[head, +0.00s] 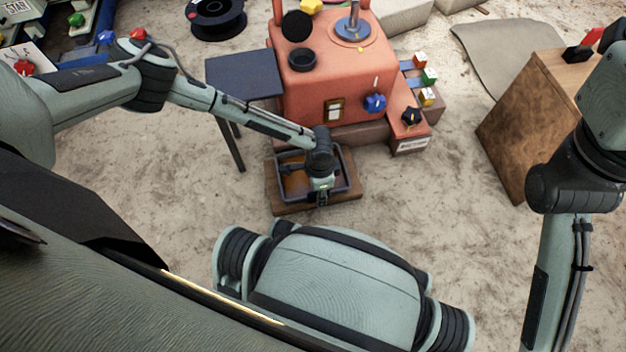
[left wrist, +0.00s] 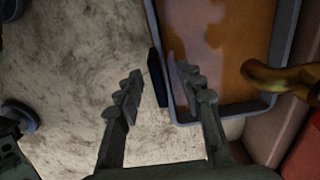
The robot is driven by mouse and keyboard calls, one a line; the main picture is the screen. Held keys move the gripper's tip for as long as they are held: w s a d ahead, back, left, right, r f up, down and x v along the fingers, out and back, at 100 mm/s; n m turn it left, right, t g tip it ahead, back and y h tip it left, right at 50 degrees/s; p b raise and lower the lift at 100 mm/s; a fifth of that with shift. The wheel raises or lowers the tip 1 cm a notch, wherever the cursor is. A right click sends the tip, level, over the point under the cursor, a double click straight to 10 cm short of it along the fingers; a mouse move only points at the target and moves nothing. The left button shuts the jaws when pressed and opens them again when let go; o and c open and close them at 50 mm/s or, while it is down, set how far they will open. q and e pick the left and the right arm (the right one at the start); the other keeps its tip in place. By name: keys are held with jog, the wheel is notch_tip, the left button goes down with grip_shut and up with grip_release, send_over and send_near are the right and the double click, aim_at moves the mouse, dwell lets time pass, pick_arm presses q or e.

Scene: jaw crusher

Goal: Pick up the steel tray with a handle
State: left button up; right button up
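The steel tray (head: 350,172) is a shallow dark-rimmed rectangle at the foot of the red crusher, with an orange-brown inside. In the left wrist view the grey rim of the tray (left wrist: 228,111) and a short dark handle (left wrist: 156,76) on its side show. My left gripper (head: 322,198) hangs over the near side of the tray and hides part of it. In the left wrist view the left gripper (left wrist: 159,76) is open, with a finger on each side of the handle in the picture; contact cannot be told. My right gripper is out of view.
A brass-coloured curved part (left wrist: 275,79) reaches over the tray's edge. A dark side table (head: 243,75) stands left of the crusher. A wooden box (head: 530,120) stands right.

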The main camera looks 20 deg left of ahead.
pick_arm(q)
jog(key=shift+f, duration=0.3)
jog(key=shift+c, duration=0.5)
grip_shut()
jog(key=shift+r, duration=0.15)
